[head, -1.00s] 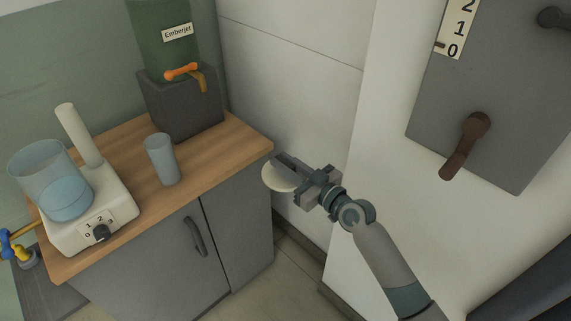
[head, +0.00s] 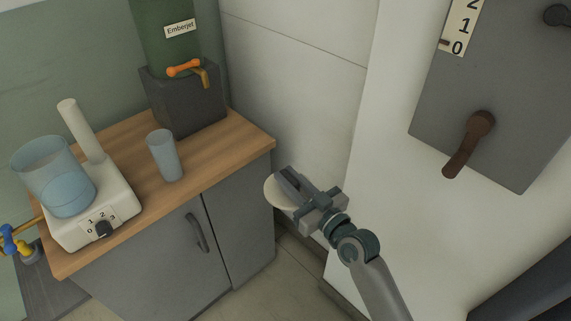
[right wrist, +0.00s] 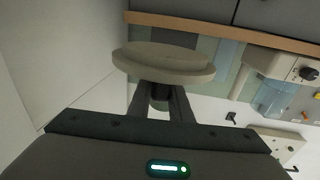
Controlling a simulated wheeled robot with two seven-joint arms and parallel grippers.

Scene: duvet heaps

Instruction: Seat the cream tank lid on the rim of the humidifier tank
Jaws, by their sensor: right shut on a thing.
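My right gripper (head: 291,183) is shut on the cream tank lid (head: 274,192), a round disc. It holds the lid in the air off the right end of the counter. In the right wrist view the lid (right wrist: 160,63) sits at the fingertips (right wrist: 160,92). The humidifier tank (head: 52,178) is a clear bluish open cylinder with water in its lower part. It stands on a white base (head: 118,204) with a dial, at the left of the counter, well apart from the lid. My left gripper is not in view.
A white column (head: 80,130) rises from the base behind the tank. A bluish cup (head: 165,156) stands mid-counter. A green Emberjet dispenser (head: 168,45) with an orange-handled tap sits on a dark block (head: 183,105). A grey panel (head: 510,100) with a brown lever is at right.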

